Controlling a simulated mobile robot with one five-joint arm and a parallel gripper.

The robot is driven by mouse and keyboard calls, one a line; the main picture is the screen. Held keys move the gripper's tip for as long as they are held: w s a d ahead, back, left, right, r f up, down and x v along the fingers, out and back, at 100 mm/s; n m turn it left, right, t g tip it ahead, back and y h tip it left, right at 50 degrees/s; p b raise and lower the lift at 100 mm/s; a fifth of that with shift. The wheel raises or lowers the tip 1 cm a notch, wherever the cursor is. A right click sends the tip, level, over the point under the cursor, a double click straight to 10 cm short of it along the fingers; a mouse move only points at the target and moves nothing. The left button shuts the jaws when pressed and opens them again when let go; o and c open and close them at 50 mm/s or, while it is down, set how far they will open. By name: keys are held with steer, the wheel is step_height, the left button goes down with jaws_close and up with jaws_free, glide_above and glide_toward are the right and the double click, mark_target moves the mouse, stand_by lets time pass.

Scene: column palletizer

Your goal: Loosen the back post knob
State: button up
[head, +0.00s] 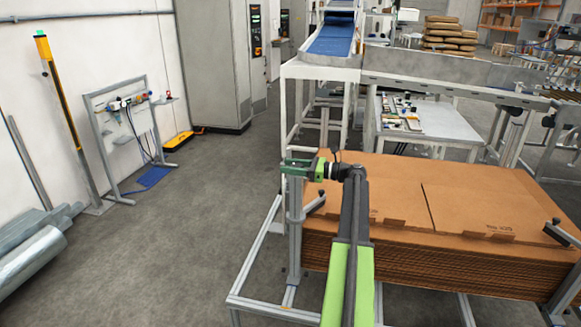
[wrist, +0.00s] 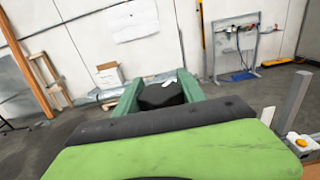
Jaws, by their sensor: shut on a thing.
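My gripper (head: 297,168) is at the top of the grey metal post (head: 295,235) by the left corner of the cardboard stack. In the wrist view, its two green fingers (wrist: 158,88) are shut on a dark, blocky knob (wrist: 163,96), which lies between them. The fingers hide the knob in the head view, so how far it is turned cannot be told. A black handle (head: 314,203) sticks out beside the post, just below my gripper.
A flat stack of brown cardboard (head: 460,205) fills the frame to the right of the post. A conveyor (head: 440,70) and a work table (head: 440,120) stand behind it. The grey floor (head: 190,230) to the left is clear.

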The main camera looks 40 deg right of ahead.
steer(key=n+g+y, duration=0.4)
steer(key=g+y, duration=0.1)
steer(key=shift+s+a+n, duration=0.25)
steer(key=shift+s+n, duration=0.05)
steer(key=shift+n, duration=0.1)
steer(key=shift+s+a+g+y, duration=0.1)
steer(key=shift+g+y, duration=0.2)
steer(key=o, duration=1.4)
